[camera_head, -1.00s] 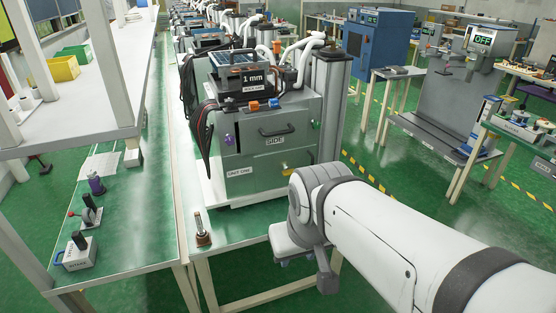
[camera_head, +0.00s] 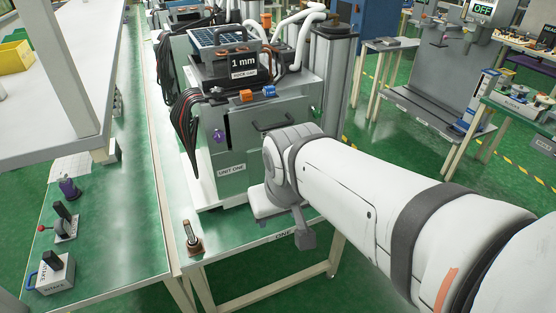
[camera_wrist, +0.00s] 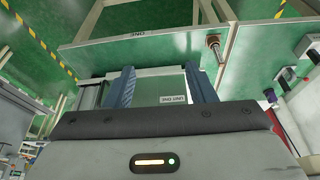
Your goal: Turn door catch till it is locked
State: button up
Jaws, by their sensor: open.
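The grey cabinet labelled UNIT ONE (camera_head: 232,170) stands on the bench, with a handle (camera_head: 273,121) on its front. A purple knob (camera_head: 219,135) sits at the front's left. My arm covers the front's lower right, so any catch there is hidden. The cabinet also shows upside down in the wrist view, with its UNIT ONE label (camera_wrist: 172,99). My gripper (camera_wrist: 160,72) is open and empty. Its two blue fingers are apart, before the cabinet's lower part. I cannot tell its distance from the front. No catch shows between the fingers.
A bolt-like post (camera_head: 192,240) stands at the bench's front corner. The left bench holds a lever box (camera_head: 66,222), another grey box (camera_head: 52,273) and a purple-topped piece (camera_head: 68,189). Orange (camera_head: 246,95) and blue (camera_head: 270,91) clips sit on the cabinet's top edge.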

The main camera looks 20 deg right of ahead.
jog(key=o, duration=0.5)
jog(key=w+d+f+t+h+b, duration=0.1)
jog(key=w+d+f+t+b, duration=0.1)
jog(key=w+d+f+b, duration=0.2)
jog(key=w+d+f+t+h+b, duration=0.1)
jog(key=w+d+f+b, duration=0.3)
jog(key=w, duration=0.4)
jog(key=w+d+f+m+t+h+b, duration=0.1)
jog(key=w+d+f+t+b, duration=0.2)
jog(key=w+d+f+b, duration=0.1)
jog(key=shift+w+d+f, duration=0.15)
jog(key=shift+w+d, duration=0.25)
jog(key=shift+w, duration=0.25)
jog(key=shift+w+d+f, duration=0.1)
jog(key=shift+w+d, duration=0.25)
jog(key=shift+w, duration=0.3)
jog(key=shift+o, duration=0.2)
jog(key=w+d+f+n+t+y+b, duration=0.1)
jog(key=w+d+f+t+y+b, duration=0.1)
jog(key=w+f+b, duration=0.3)
jog(key=w+d+f+t+y+b, duration=0.2)
jog(key=w+f, duration=0.4)
jog(key=w, duration=0.5)
jog(key=shift+d+f+n+t+b, duration=0.15)
jog(key=shift+d+n+t+b, duration=0.25)
jog(key=shift+t+b, duration=0.75)
jog(key=shift+g, duration=0.25)
jog(key=c, duration=1.2)
jog(key=o, duration=1.2)
